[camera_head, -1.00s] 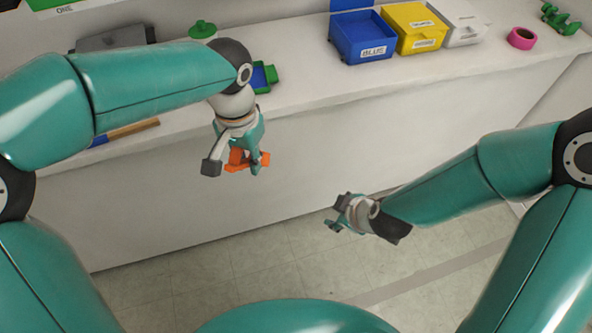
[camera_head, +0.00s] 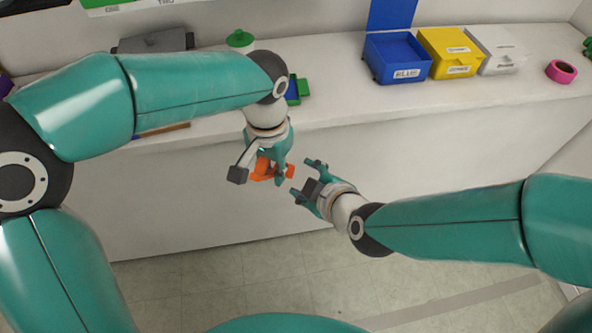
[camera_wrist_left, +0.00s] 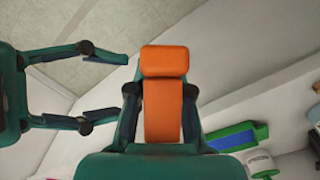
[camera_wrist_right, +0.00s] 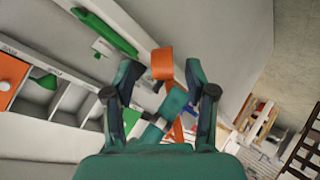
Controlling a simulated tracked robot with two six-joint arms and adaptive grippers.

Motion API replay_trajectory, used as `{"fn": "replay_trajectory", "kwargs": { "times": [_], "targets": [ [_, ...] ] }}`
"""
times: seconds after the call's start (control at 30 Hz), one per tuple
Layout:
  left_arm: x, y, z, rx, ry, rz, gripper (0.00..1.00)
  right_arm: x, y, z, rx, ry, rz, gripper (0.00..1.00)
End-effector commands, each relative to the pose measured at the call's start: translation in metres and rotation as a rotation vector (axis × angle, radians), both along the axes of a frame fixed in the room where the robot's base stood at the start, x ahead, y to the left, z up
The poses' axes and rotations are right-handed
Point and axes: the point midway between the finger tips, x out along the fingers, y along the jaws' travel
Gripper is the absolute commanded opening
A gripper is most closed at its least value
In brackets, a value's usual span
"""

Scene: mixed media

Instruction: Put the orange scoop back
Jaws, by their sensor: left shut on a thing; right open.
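The orange scoop (camera_head: 264,170) is held by my left gripper (camera_head: 268,160) in front of the counter's front face. In the left wrist view the scoop (camera_wrist_left: 163,100) lies between the two fingers, its broad end past the fingertips. My right gripper (camera_head: 308,180) is open and empty, just right of the scoop. In the right wrist view the scoop's orange end (camera_wrist_right: 162,63) shows between and beyond the right fingers, with part of my left gripper. The right gripper's open fingers also show at the left of the left wrist view (camera_wrist_left: 103,85).
On the counter (camera_head: 340,95) stand a blue bin (camera_head: 398,58), a yellow bin (camera_head: 449,52), a white bin (camera_head: 495,50) and a pink tape roll (camera_head: 561,71). A green-and-blue item (camera_head: 297,90) lies behind my left arm. A grey case (camera_head: 153,41) is at the back left.

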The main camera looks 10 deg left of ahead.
Motion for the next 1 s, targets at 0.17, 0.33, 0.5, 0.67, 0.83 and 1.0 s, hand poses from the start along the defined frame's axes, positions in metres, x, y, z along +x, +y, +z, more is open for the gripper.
{"fn": "replay_trajectory", "kwargs": {
  "times": [0.17,0.33,0.5,0.67,0.83,1.0],
  "targets": [
    [0.0,0.0,0.0,0.0,0.0,0.0,0.0,0.022,0.015,-0.021,-0.001,0.004,0.0,0.56],
    [0.0,0.0,0.0,0.0,0.0,0.0,0.0,0.036,0.024,-0.032,-0.001,0.001,0.0,0.56],
    [0.0,0.0,0.0,0.0,0.0,0.0,0.0,0.042,0.028,-0.037,0.001,0.0,-0.001,0.56],
    [0.0,0.0,0.0,0.0,0.0,0.0,0.0,0.043,0.029,-0.037,0.001,0.0,-0.001,0.56],
    [0.0,0.0,0.0,0.0,0.0,0.0,0.0,0.043,0.029,-0.037,0.001,0.0,-0.001,0.47],
    [0.0,0.0,0.0,0.0,0.0,0.0,0.0,0.043,0.029,-0.037,0.001,0.0,-0.001,0.19]
  ]
}}
